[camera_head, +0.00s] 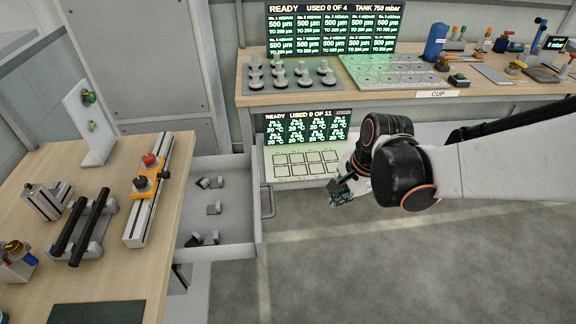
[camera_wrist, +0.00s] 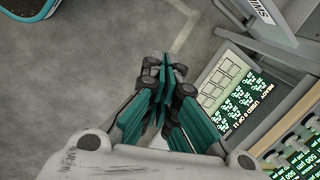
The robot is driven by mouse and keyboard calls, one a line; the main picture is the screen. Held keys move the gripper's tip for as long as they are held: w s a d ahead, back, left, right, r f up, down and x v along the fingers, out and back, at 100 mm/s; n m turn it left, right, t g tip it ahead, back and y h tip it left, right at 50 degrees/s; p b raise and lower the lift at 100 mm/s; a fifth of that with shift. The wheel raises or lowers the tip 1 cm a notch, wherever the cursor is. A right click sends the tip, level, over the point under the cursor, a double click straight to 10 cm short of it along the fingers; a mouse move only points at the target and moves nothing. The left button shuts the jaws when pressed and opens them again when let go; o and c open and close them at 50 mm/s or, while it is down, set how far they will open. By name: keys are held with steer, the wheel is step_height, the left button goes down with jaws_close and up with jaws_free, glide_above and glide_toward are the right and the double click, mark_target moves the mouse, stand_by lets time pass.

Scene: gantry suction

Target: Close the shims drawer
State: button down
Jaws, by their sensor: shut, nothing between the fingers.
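The shims drawer (camera_head: 256,232) stands pulled out from the right side of the left workbench in the head view. It is grey, and several small grey pieces (camera_head: 213,208) lie inside. A bar handle (camera_head: 268,201) is on its right-hand front. My gripper (camera_head: 338,194) is to the right of the handle, apart from it, and shut with nothing held. In the wrist view its teal fingers (camera_wrist: 164,76) are together over the floor. The label reading SHIMS (camera_wrist: 259,9) shows at that view's top right, on what appears to be the drawer front.
The left workbench (camera_head: 130,230) carries a rail, black bars and small fittings. Behind my arm, a panel with square pads (camera_head: 300,165) and a lit display (camera_head: 306,127) stands below the rear bench (camera_head: 420,92). The grey floor (camera_head: 400,265) right of the drawer is clear.

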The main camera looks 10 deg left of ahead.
steer(key=s+a+f+m+g+b, duration=0.1)
steer(key=s+a+f+m+b, duration=0.1)
steer(key=a+f, duration=0.6)
steer(key=s+a+f+m+g+b, duration=0.1)
steer(key=s+a+f+b, duration=0.1)
steer(key=a+f, duration=0.6)
step_height(320, 180, down, 2)
steer(key=shift+s+a+f+m+g, duration=0.25)
steer(key=shift+m+g, duration=0.15)
